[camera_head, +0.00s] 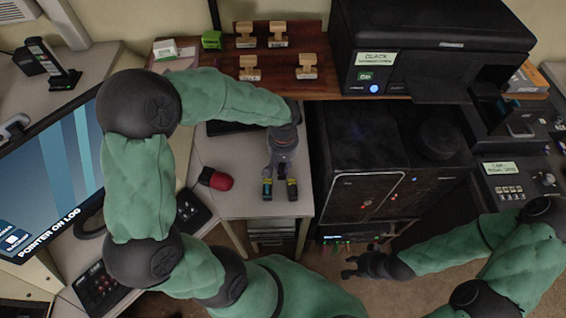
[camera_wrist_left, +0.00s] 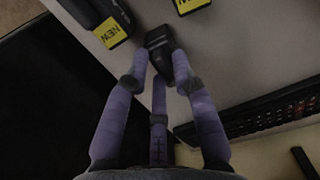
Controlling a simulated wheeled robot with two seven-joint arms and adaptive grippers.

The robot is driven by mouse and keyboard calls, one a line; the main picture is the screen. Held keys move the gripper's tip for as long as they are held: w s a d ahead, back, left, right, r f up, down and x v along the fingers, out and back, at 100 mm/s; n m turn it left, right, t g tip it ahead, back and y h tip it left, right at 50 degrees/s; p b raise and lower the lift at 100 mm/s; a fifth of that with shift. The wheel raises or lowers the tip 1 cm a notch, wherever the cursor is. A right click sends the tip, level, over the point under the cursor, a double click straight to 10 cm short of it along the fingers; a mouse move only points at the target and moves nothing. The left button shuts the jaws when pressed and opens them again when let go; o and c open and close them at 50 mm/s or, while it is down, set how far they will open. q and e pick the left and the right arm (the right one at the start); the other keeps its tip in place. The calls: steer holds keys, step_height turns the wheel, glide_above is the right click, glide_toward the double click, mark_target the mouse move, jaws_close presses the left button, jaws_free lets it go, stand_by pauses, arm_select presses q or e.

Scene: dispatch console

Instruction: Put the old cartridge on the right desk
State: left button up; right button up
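My left gripper (camera_head: 281,160) reaches down over the light grey desk (camera_head: 235,160) in the middle. In the left wrist view its fingers (camera_wrist_left: 160,75) close in on both sides of a small black cartridge (camera_wrist_left: 158,38) with no yellow label visible. They appear to touch it; whether it rests on the desk I cannot tell.
A red and black mouse (camera_head: 215,180) lies left of my left gripper. A black printer (camera_head: 430,45) and a dark cabinet (camera_head: 370,170) stand to the right. Wooden stamps (camera_head: 278,34) sit on the brown shelf behind. A large monitor (camera_head: 60,180) is at the left.

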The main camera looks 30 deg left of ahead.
mark_target(283, 166)
stand_by(0.3)
arm_select(q)
step_height(283, 166, up, 12)
steer(key=p, duration=0.4)
steer(key=shift+r+p, duration=0.2)
steer(key=shift+p, duration=0.1)
